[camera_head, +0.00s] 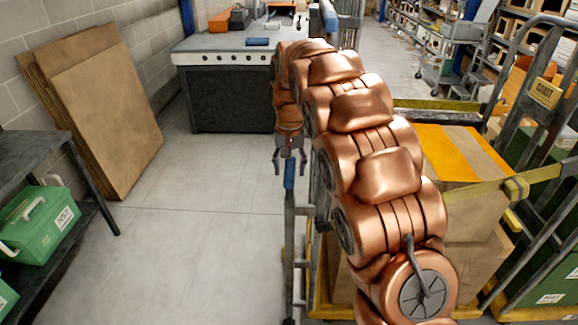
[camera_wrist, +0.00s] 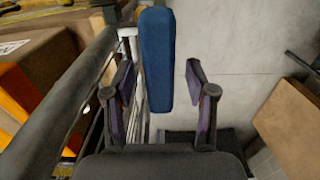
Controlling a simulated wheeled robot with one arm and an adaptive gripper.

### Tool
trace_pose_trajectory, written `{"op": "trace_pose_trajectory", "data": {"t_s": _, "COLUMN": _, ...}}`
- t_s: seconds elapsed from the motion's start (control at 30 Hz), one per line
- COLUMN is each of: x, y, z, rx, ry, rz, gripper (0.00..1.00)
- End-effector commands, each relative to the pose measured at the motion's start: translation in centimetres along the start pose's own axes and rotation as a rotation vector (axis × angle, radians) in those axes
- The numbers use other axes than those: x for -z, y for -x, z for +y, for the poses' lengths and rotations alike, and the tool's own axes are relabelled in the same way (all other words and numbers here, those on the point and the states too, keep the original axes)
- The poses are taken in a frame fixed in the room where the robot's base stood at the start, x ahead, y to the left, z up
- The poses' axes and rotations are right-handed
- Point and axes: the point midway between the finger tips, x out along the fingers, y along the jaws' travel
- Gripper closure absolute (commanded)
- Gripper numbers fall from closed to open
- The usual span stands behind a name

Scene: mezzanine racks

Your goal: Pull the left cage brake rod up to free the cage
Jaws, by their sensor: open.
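The brake rod is a slim upright with a blue grip (camera_head: 289,176) at its top, beside the left cage (camera_head: 430,104). In the wrist view the blue grip (camera_wrist: 157,60) lies between my fingers, with visible gaps to both. My gripper (camera_head: 290,168) points down over the grip and is open; it also shows in the wrist view (camera_wrist: 160,75). The cage has grey tubes and yellow rails and holds cardboard boxes (camera_head: 455,155), one with an orange stripe. My copper arm hides part of the cage.
A dark-fronted workbench (camera_head: 235,95) stands behind. Cardboard sheets (camera_head: 100,110) lean on the left wall, near a shelf with green cases (camera_head: 45,222). Another cage, labelled COAST (camera_head: 544,92), stands at right. The floor (camera_head: 190,230) left of the rod is clear.

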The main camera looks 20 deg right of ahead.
Motion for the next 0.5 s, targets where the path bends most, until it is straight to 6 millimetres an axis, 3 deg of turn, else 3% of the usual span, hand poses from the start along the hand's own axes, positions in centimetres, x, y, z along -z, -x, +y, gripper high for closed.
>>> {"op": "trace_pose_trajectory", "data": {"t_s": 0.37, "x": -0.03, "y": -0.38, "z": 0.02, "rx": 0.0, "ry": 0.0, "rz": -0.001, "gripper": 0.44}}
{"op": "trace_pose_trajectory", "data": {"t_s": 0.5, "x": -0.04, "y": -0.38, "z": 0.03, "rx": 0.0, "ry": 0.0, "rz": -0.001, "gripper": 0.58}}
